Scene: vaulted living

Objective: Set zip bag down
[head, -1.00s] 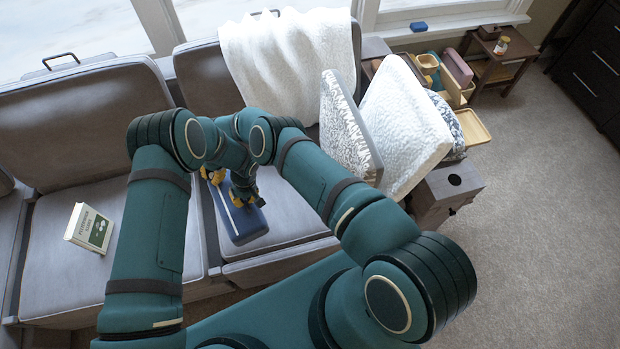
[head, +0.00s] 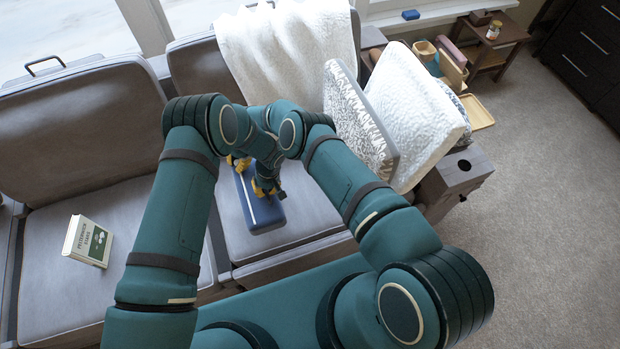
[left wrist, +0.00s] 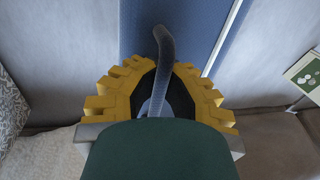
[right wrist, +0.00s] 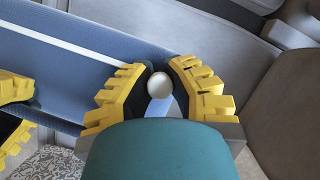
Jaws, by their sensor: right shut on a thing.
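The zip bag is a long blue bag (head: 247,203) with a pale stripe, on the grey sofa seat in the head view. It also shows in the left wrist view (left wrist: 195,35) and the right wrist view (right wrist: 60,65). My right gripper (head: 239,163) is at its far end, shut on a part of it with a pale round end (right wrist: 159,86). My left gripper (head: 266,188) is over its nearer end. Its fingers stand apart around a dark grey strap (left wrist: 166,60). The bag's underside is hidden, so I cannot tell whether it bears fully on the seat.
A green-and-white book (head: 88,241) lies on the left seat. A white throw (head: 285,60) hangs over the backrest. A patterned cushion (head: 358,125) and a white cushion (head: 415,110) lean at the right.

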